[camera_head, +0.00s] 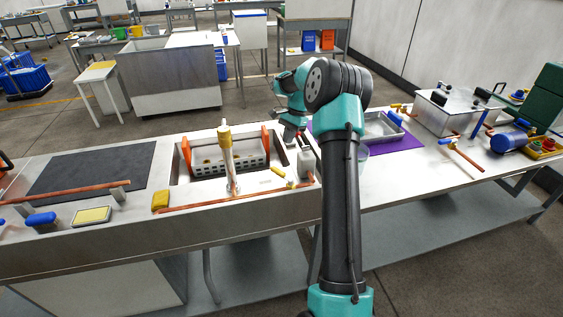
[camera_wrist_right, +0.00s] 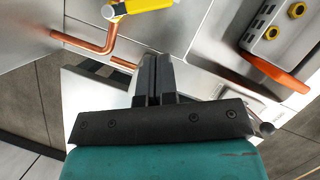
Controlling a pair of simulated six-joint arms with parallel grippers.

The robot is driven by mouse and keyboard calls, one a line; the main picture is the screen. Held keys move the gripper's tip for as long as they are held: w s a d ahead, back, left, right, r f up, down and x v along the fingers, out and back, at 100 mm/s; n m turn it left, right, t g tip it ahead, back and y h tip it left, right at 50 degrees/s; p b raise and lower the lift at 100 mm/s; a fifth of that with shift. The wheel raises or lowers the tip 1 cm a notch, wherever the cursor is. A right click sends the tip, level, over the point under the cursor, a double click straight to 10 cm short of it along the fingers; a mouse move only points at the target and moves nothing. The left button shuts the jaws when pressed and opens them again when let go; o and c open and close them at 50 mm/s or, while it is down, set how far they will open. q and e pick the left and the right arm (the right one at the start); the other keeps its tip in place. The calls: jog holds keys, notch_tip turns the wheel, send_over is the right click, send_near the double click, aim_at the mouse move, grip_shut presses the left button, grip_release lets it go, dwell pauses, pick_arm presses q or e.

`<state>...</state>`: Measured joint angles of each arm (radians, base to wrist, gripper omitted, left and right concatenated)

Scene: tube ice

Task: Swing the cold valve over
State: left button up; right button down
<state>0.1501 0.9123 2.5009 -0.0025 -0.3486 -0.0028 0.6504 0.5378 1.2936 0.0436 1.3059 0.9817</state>
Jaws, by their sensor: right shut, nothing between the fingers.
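Which valve is the cold one I cannot tell for sure. A blue valve handle (camera_head: 40,218) sits by the copper pipe at the left of the bench, and another blue handle (camera_head: 446,141) sits on a copper pipe at the right. In the right wrist view a yellow handle (camera_wrist_right: 145,6) is at the top, by a bent copper pipe (camera_wrist_right: 88,45). My right gripper (camera_head: 302,142) is at the right end of the sink, partly hidden by my arm. Its fingers (camera_wrist_right: 152,62) are shut and empty, short of the yellow handle. My left gripper does not show.
The sink (camera_head: 177,170) holds a rack with orange handles (camera_head: 186,152), behind an upright faucet (camera_head: 228,160). A yellow sponge (camera_head: 160,201) lies at the sink's front left. A metal tray (camera_head: 384,128) stands on a purple mat (camera_head: 402,143) at the right. A dark mat (camera_head: 95,172) lies at the left.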

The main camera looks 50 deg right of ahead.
aim_at(282, 175)
jog(key=shift+f, duration=0.1)
jog(key=x, duration=0.9)
jog(key=shift+a+f, duration=0.15)
jog(key=shift+f, duration=0.25)
